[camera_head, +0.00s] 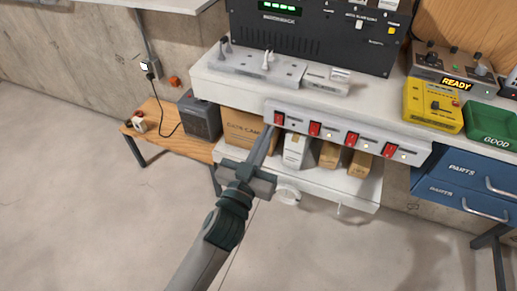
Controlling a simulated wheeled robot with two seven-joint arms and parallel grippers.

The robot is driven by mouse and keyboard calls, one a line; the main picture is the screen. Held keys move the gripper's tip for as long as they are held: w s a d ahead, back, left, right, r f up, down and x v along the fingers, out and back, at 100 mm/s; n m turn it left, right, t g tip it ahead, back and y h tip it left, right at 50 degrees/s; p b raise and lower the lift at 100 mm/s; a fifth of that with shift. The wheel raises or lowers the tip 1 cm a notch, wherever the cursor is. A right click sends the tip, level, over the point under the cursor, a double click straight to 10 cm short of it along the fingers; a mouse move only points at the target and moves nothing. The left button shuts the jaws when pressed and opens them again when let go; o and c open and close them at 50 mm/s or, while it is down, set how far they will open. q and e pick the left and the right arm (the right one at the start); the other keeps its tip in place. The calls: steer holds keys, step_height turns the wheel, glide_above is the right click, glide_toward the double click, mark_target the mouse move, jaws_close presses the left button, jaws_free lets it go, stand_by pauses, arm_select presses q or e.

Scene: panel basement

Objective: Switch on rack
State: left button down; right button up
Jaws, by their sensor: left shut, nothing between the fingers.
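A white switch panel (300,124) runs along the front edge of the bench, with several red rocker switches in a row. The leftmost red switch (279,118) is close to the tip of my left gripper (269,140). My left gripper is shut and empty, its fingers pointing up toward that switch; I cannot tell whether they touch it. The other switches, such as the second one (315,129), stand to the right, with small lights beside them. The switch labels are too small to read. My right gripper is not in view.
A black panel unit (310,35) with a green display stands on the bench. A power strip (250,64) lies before it. A yellow box (432,107), a green tray (490,122) and blue drawers (455,180) are at right. Cartons sit on the shelf below. The floor is clear.

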mark_target(276, 115)
arm_select(q)
steer(key=shift+p+x, duration=0.3)
steer(key=shift+x, duration=1.6)
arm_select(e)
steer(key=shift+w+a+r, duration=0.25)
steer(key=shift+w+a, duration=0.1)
arm_select(q)
steer(key=shift+r+p, duration=0.15)
steer(key=shift+p, duration=0.25)
steer(key=shift+w+r+g+p, duration=0.2)
steer(key=shift+r+g+p, duration=0.1)
steer(key=shift+p, duration=0.6)
steer(key=shift+f+b, duration=0.35)
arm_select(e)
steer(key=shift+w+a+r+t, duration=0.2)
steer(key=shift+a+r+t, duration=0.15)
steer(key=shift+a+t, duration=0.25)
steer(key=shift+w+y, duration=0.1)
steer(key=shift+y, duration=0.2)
